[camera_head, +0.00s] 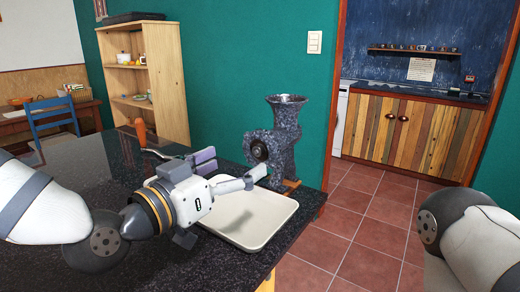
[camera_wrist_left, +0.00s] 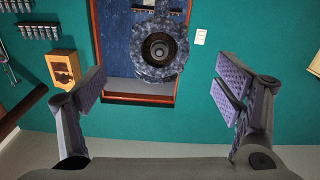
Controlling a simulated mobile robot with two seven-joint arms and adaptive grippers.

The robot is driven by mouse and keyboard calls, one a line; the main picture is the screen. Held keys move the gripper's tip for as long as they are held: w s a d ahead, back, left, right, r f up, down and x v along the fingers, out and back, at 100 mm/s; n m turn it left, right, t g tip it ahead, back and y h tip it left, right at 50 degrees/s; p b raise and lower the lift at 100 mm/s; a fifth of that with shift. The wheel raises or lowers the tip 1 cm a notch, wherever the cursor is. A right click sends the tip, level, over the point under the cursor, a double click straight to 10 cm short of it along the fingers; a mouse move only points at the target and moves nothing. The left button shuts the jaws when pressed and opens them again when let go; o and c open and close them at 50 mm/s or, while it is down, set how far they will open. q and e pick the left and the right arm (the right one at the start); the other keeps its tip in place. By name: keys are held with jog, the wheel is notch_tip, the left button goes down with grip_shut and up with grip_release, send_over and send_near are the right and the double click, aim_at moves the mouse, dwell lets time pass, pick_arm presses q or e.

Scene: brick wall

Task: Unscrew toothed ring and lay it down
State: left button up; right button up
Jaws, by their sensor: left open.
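The speckled dark grinder (camera_head: 282,137) stands upright at the counter's right edge, on a small wooden piece. Its toothed ring (camera_head: 259,151) sits on the round mouth facing my left gripper. In the left wrist view the ring (camera_wrist_left: 159,48) shows nearly face-on, dark with a hole in the middle, above the center between the fingers. My left gripper (camera_head: 231,165) is open and empty, its purple-padded fingers spread apart in front of the mouth, with a gap to the ring. My right gripper is not in view; only part of my right arm shows.
A shallow cream tray (camera_head: 252,239) lies on the dark counter (camera_head: 86,176) below the gripper and grinder mouth. An orange upright object (camera_head: 141,131) stands at the counter's back. A wooden shelf (camera_head: 166,75) is behind. Tiled floor is right of the counter.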

aim_at(256, 152)
pick_arm(q)
jog(key=shift+b+x, duration=0.45)
jog(key=shift+x, duration=2.35)
jog(key=shift+w+d, duration=0.4)
jog(key=shift+w, duration=0.1)
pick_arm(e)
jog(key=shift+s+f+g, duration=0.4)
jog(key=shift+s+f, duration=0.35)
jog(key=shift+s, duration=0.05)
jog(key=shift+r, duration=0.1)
